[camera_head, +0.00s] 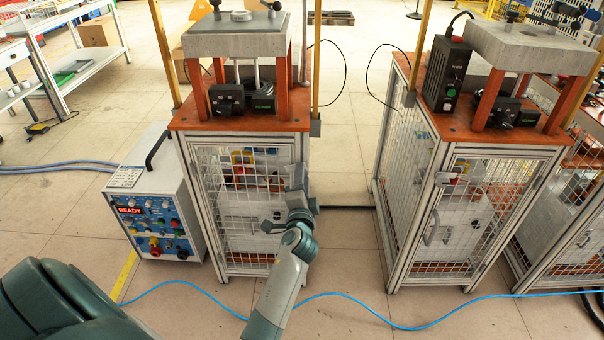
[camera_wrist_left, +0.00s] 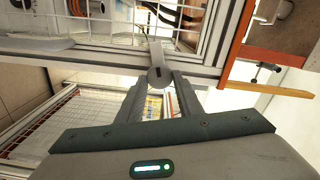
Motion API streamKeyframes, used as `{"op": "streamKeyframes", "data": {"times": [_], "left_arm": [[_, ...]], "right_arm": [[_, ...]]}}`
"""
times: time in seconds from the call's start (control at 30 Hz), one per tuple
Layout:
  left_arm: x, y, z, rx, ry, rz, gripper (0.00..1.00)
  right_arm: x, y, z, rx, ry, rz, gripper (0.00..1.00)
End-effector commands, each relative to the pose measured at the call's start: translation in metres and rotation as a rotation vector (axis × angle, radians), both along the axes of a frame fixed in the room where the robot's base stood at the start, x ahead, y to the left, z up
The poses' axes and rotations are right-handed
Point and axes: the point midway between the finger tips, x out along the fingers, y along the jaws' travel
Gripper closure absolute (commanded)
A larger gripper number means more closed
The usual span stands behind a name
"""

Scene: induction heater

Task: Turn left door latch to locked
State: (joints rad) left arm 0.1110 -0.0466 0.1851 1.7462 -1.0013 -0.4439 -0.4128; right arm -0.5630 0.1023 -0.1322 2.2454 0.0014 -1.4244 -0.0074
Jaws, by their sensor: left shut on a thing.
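The left cabinet's wire-mesh door (camera_head: 240,215) is closed or nearly so in its metal frame. My left gripper (camera_head: 297,188) is at the right edge of this door and hides the latch in the head view. In the left wrist view, the grey door latch (camera_wrist_left: 158,77) shows a round hub with a dark slot and a flat lever running up across the frame bar. My left gripper's two fingers (camera_wrist_left: 160,88) are shut on the latch, one on each side of the hub. My right gripper is in neither view.
A control box (camera_head: 155,215) with a READY display stands left of the cabinet. A second cabinet (camera_head: 470,220) with a mesh door stands to the right, with open floor between. A blue cable (camera_head: 380,318) crosses the floor in front.

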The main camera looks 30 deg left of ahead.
Motion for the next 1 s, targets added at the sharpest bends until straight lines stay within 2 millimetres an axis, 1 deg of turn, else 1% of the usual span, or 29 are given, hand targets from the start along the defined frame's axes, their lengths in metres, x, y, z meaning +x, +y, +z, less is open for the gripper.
{"op": "streamKeyframes", "data": {"times": [0.03, 0.2, 0.4, 0.63, 0.97, 1.0], "left_arm": [[0.001, 0.0, 0.003, 0.036, 0.02, -0.002, 0.9], [0.001, 0.0, 0.002, 0.14, 0.082, -0.002, 0.9], [0.001, 0.0, 0.001, 0.216, 0.13, -0.001, 0.9], [0.001, 0.0, 0.0, 0.249, 0.149, -0.001, 0.9], [0.001, 0.0, 0.0, 0.25, 0.149, -0.001, 0.9], [0.001, 0.0, 0.0, 0.25, 0.149, -0.001, 0.58]], "right_arm": [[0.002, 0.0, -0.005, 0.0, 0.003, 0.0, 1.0], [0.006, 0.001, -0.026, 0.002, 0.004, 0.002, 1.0], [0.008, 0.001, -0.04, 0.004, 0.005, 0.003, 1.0], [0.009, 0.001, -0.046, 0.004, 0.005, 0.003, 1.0], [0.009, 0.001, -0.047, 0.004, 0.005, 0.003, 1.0], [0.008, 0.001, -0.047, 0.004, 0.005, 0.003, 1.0]]}}
